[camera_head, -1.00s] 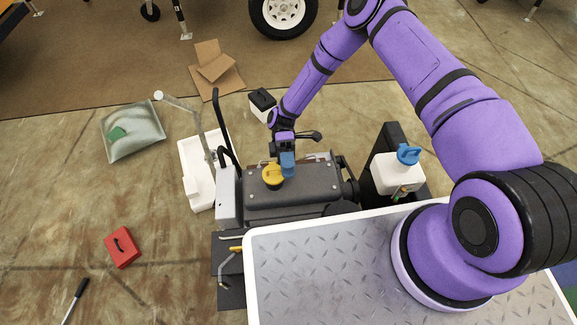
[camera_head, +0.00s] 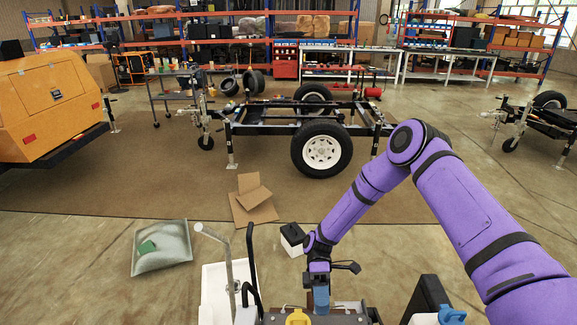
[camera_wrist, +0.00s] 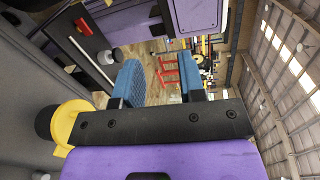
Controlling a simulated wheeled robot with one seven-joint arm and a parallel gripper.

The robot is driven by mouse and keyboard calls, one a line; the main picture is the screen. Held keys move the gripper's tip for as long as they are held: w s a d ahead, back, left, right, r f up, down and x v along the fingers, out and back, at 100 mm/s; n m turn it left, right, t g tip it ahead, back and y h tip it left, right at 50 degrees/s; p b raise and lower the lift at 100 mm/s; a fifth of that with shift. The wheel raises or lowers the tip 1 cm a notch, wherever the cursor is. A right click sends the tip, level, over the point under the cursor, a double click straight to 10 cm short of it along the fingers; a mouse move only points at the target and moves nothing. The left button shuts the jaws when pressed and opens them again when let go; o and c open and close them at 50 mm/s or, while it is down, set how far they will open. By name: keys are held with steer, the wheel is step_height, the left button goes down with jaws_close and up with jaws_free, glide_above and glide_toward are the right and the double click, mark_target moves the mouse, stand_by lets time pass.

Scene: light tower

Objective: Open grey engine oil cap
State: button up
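A small grey-white round cap (camera_wrist: 108,57) shows in the wrist view on a dark part, beside a thin light rod; I cannot tell for sure that it is the engine oil cap. The engine (camera_head: 345,316) is at the bottom edge of the head view, mostly cut off. A yellow cap (camera_head: 298,317) is on it, just left of my gripper (camera_head: 320,297). The yellow cap also shows at lower left in the wrist view (camera_wrist: 65,125). My gripper's blue fingers (camera_wrist: 162,82) stand apart with nothing between them. The grey cap lies beyond the fingers, to their left in the picture.
A white container with a blue cap (camera_head: 451,315) is at lower right. A black-topped white box (camera_head: 292,240), a bent metal tube (camera_head: 224,250) and a black handle (camera_head: 252,265) stand near the engine. Cardboard (camera_head: 252,200) and a clear bag (camera_head: 162,247) lie on the floor.

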steer(key=w+d+r+m+t, duration=0.1)
steer(key=d+r+m+t, duration=0.25)
steer(key=r, duration=0.65)
steer(key=w+d+r+m+t, duration=0.15)
steer(key=d+r+t, duration=0.25)
steer(key=r, duration=0.6)
steer(key=w+d+r+m+t, duration=0.1)
steer(key=d+r+m+t, duration=0.25)
steer(key=r, duration=0.75)
steer(key=s+d+r+m+t, duration=0.4)
steer(key=s+d+r+t, duration=0.1)
steer(key=s+r, duration=0.3)
steer(key=s+d+r+m+t, duration=0.4)
steer(key=s+r, duration=0.4)
steer(key=s, duration=0.3)
steer(key=shift+d+r+t+h, duration=0.15)
steer(key=shift+d+t+h, duration=0.15)
steer(key=shift+d+t, duration=0.6)
steer(key=shift+a, duration=0.1)
